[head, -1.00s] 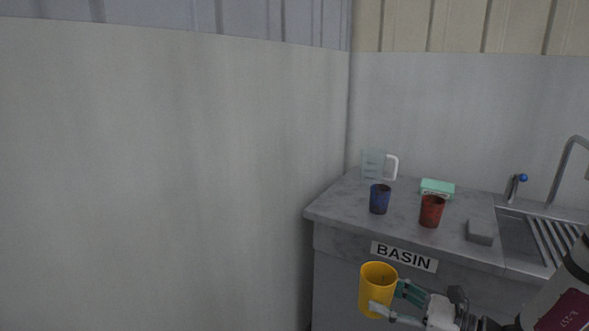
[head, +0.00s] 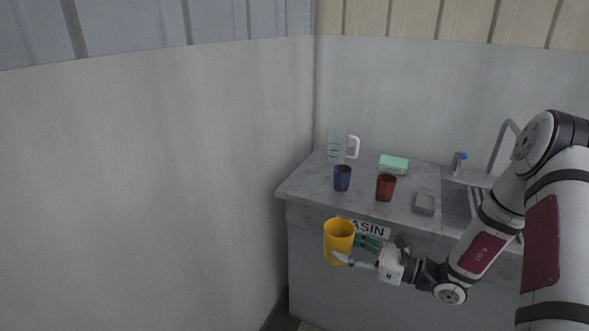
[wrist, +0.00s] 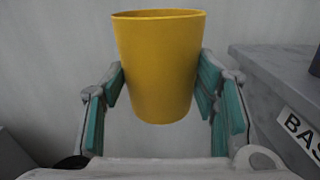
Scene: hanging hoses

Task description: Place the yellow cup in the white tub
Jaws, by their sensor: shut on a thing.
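The yellow cup (head: 338,240) is upright in my gripper (head: 356,250), in front of the counter's front face in the head view. In the wrist view the cup (wrist: 158,65) sits between the two teal finger pads of my gripper (wrist: 162,92), which are shut on its sides. The cup is held in the air, clear of the counter. No white tub shows in either view.
A grey counter (head: 310,186) marked BASIN stands behind the cup. On it are a blue cup (head: 342,178), a red cup (head: 386,187), a clear jug (head: 337,145), a green box (head: 394,164) and a grey block (head: 424,204). A sink (head: 460,205) with a tap is at right. A wall fills the left.

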